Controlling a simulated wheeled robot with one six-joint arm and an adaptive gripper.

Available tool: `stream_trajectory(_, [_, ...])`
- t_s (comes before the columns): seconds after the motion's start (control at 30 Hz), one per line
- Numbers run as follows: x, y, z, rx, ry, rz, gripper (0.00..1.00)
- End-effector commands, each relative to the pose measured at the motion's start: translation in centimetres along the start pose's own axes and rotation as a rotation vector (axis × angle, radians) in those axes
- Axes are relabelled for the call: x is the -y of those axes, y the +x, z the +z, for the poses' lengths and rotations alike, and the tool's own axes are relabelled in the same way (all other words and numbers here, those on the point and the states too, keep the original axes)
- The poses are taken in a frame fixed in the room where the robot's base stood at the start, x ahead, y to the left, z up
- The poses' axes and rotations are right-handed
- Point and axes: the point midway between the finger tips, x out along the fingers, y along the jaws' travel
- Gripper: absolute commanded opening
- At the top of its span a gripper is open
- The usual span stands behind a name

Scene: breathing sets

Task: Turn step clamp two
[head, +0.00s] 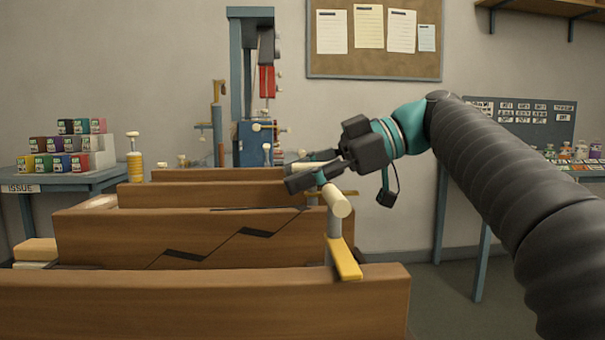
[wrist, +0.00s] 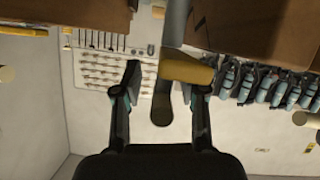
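A step clamp with a cream cylindrical handle (head: 337,202), a grey post and a yellow foot (head: 347,262) stands at the right end of the nearest wooden step. I cannot read a number on it. My gripper (head: 298,172) is beside and just behind the handle, its fingers pointing left. In the wrist view my gripper (wrist: 165,78) is open with its fingers wide apart. A yellowish cylinder (wrist: 186,68) shows there near the right fingertip, partly overlapped by it; I cannot tell whether they touch. A dark rounded bar (wrist: 162,103) shows between the fingers.
Several brown wooden steps (head: 180,305) rise in a row, with a black zigzag mark on one. A blue stand (head: 236,60) is behind them. A side table with coloured boxes (head: 55,163) is at left. Another table is at right behind my arm. Floor is clear at right.

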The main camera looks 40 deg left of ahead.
Motion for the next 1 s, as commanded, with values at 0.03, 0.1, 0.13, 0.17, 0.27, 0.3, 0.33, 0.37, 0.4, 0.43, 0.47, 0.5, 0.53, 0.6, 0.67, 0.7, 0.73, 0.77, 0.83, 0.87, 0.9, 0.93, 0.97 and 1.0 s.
stream_trajectory(0.03, [0.0, 0.0, 0.0, 0.0, 0.0, -0.001, 0.41])
stream_trajectory(0.1, [0.0, 0.0, 0.0, 0.0, 0.001, -0.001, 0.41])
stream_trajectory(0.13, [0.0, -0.1, 0.0, 0.0, 0.001, -0.001, 0.41])
stream_trajectory(0.17, [0.0, -0.2, 0.0, 0.0, 0.001, -0.001, 0.41])
stream_trajectory(0.27, [-0.1, -1.1, 0.1, 0.001, 0.002, 0.002, 0.41])
stream_trajectory(0.3, [-0.1, -1.7, 0.1, 0.001, 0.002, 0.003, 0.41])
stream_trajectory(0.33, [-0.1, -2.2, 0.1, 0.001, 0.001, 0.003, 0.41])
stream_trajectory(0.37, [-0.1, -2.7, 0.1, 0.001, 0.001, 0.004, 0.41])
stream_trajectory(0.4, [-0.1, -3.4, 0.1, 0.001, 0.0, 0.004, 0.41])
stream_trajectory(0.43, [-0.1, -3.9, 0.2, 0.001, 0.001, 0.003, 0.41])
stream_trajectory(0.47, [-0.1, -4.4, 0.2, 0.001, 0.001, 0.005, 0.41])
stream_trajectory(0.5, [-0.1, -5.0, 0.2, 0.002, 0.001, 0.005, 0.41])
stream_trajectory(0.53, [-0.1, -5.5, 0.2, 0.002, 0.0, 0.004, 0.41])
stream_trajectory(0.6, [-0.1, -6.2, 0.1, 0.0, 0.001, 0.004, 0.41])
stream_trajectory(0.67, [-0.1, -6.7, 0.1, 0.001, 0.001, 0.003, 0.41])
stream_trajectory(0.7, [-0.1, -7.0, 0.1, 0.001, 0.001, 0.003, 0.41])
stream_trajectory(0.73, [-0.1, -7.1, 0.1, 0.001, 0.001, 0.003, 0.41])
stream_trajectory(0.77, [-0.1, -7.3, 0.1, 0.001, 0.001, 0.003, 0.41])
stream_trajectory(0.83, [-0.1, -7.5, 0.1, 0.0, 0.002, 0.002, 0.41])
stream_trajectory(0.87, [-0.1, -7.6, 0.1, 0.0, 0.002, 0.002, 0.41])
stream_trajectory(0.9, [-0.1, -7.7, 0.1, 0.0, 0.002, 0.002, 0.41])
stream_trajectory(0.93, [-0.1, -7.7, 0.1, 0.0, 0.002, 0.002, 0.41])
stream_trajectory(0.97, [0.0, -7.7, 0.1, 0.0, 0.002, 0.001, 0.41])
stream_trajectory(1.0, [0.0, -7.7, 0.1, 0.0, 0.002, 0.001, 0.41])
